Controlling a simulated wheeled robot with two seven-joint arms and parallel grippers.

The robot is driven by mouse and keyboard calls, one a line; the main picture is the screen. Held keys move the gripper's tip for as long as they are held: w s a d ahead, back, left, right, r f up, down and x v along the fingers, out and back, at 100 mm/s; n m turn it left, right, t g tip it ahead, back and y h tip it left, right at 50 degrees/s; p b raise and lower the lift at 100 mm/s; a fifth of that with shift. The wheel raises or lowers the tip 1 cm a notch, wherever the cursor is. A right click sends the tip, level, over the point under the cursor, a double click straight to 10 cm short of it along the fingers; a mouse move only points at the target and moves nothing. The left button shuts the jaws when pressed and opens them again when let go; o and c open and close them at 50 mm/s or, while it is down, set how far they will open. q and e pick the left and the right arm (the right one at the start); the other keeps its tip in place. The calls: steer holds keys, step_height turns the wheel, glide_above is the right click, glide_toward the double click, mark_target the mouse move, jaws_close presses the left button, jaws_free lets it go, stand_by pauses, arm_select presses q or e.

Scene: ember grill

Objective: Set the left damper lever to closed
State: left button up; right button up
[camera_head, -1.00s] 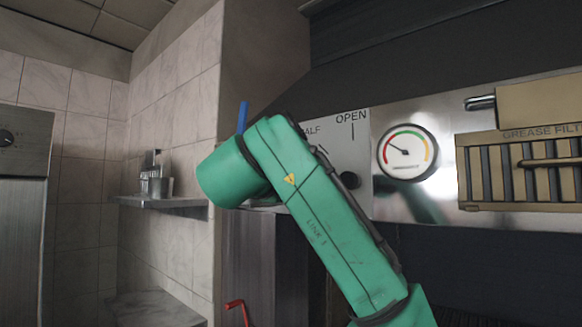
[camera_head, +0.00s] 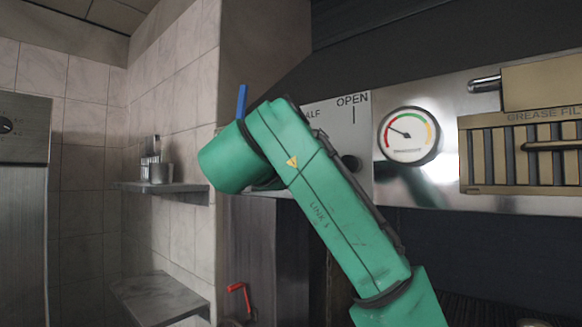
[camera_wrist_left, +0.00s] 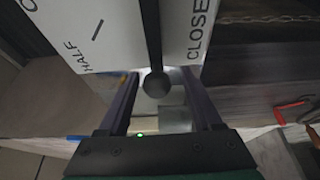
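The damper plate (camera_head: 335,112) is pale, with OPEN and part of HALF readable in the head view; my green arm covers the rest. In the left wrist view the plate (camera_wrist_left: 115,52) shows HALF at left and CLOSED at right. The black lever (camera_wrist_left: 152,35) runs down between these labels and ends in a round knob (camera_wrist_left: 156,83). My left gripper (camera_wrist_left: 163,85) is open, one finger on each side of the knob, with visible gaps on both sides. It is hidden in the head view. My right gripper is not in view.
A round gauge (camera_head: 408,135) and a slatted grease filter (camera_head: 520,155) are right of the plate. A blue upright piece (camera_head: 242,102) shows above my arm. A red handle (camera_head: 240,293) is below. Wall shelves (camera_head: 165,187) are at left.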

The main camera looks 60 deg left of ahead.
arm_select(q)
steer(key=b+v, duration=0.5)
steer(key=v, duration=0.9)
steer(key=shift+s, duration=0.25)
steer(key=shift+d, duration=0.1)
steer(key=shift+f, duration=0.1)
